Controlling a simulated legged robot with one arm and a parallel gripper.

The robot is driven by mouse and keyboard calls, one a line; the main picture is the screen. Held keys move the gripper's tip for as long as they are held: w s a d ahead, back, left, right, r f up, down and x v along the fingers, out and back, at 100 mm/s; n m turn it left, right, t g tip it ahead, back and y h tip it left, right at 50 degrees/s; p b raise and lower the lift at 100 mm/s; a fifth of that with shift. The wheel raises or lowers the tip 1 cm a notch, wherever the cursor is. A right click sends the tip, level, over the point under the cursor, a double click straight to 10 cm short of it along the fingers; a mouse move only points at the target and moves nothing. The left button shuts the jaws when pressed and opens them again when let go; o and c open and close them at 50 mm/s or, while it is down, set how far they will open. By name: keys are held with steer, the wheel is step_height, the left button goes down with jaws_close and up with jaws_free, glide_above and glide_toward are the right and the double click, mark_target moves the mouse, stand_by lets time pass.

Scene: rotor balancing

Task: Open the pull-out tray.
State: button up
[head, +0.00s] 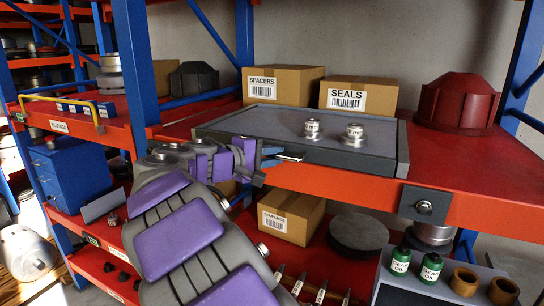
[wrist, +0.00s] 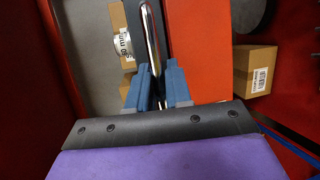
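The pull-out tray (head: 355,158) is a flat grey tray with a dark rim, lying on the red shelf. Its silver bar handle (head: 290,157) is at the front edge, left of the tray's middle. In the wrist view the handle (wrist: 152,40) runs upright between the blue fingers. Two small metal cylinders (head: 312,128) (head: 353,134) stand on the tray. Part of the tray's front left is hidden behind my gripper.
Boxes marked SPACERS (head: 283,84) and SEALS (head: 358,94) stand behind the tray, with a dark red housing (head: 458,103) to the right. A blue post (head: 135,65) rises left of my arm. A cardboard box (head: 291,217) and a dark disc (head: 358,232) sit on the lower shelf.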

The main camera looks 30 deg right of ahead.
jaws_close()
steer(key=shift+f, duration=0.1)
steer(key=s+a+b, duration=0.1)
steer(key=s+a, duration=1.3)
steer(key=a, duration=0.4)
steer(key=shift+s, duration=0.1)
steer(key=shift+o, duration=2.2)
jaws_free()
steer(key=shift+w, duration=0.2)
